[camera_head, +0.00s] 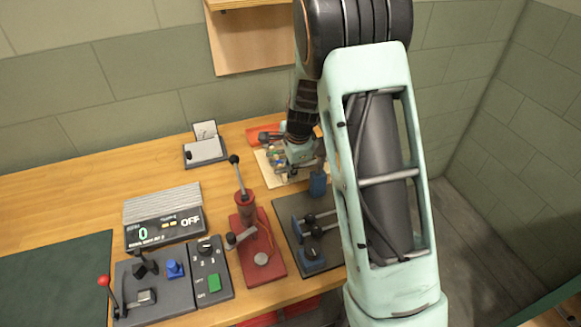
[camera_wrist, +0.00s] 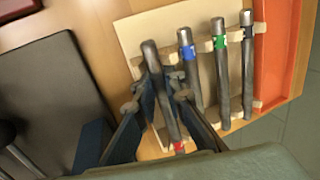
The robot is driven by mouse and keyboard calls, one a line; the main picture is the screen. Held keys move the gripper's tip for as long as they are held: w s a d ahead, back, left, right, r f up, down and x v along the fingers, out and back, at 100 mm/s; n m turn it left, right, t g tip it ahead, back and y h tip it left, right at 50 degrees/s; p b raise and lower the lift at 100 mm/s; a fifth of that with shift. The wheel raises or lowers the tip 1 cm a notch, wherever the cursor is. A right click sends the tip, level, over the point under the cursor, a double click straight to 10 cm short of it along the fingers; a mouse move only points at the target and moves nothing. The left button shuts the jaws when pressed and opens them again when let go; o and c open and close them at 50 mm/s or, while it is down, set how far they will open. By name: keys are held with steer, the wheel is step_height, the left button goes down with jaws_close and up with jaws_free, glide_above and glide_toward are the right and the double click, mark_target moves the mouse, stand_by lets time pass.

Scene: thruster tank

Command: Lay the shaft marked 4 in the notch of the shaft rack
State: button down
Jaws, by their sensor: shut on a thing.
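My gripper (camera_wrist: 160,92) is shut on a grey shaft (camera_wrist: 152,58) with a red band near its lower end in the wrist view. No number on it can be read. The held shaft is slanted compared with the other shafts, over the left part of a cream rack (camera_wrist: 135,35). I cannot tell if it touches the rack. Shafts with a blue band (camera_wrist: 190,72), a green band (camera_wrist: 222,85) and a dark band (camera_wrist: 248,75) lie side by side in the rack's notched supports. In the head view my gripper (camera_head: 300,155) hides much of the rack (camera_head: 263,165).
A dark plate (camera_head: 290,208) with rods and knobs is in front of the rack. A red fixture (camera_head: 250,240) with an upright lever stands left of it. A red tray (camera_wrist: 275,50) borders the rack's right side. Control boxes (camera_head: 155,285) fill the left front.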

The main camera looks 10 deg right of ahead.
steer(key=c, duration=1.9)
jaws_free()
steer(key=shift+c, duration=0.2)
steer(key=shift+r, duration=0.1)
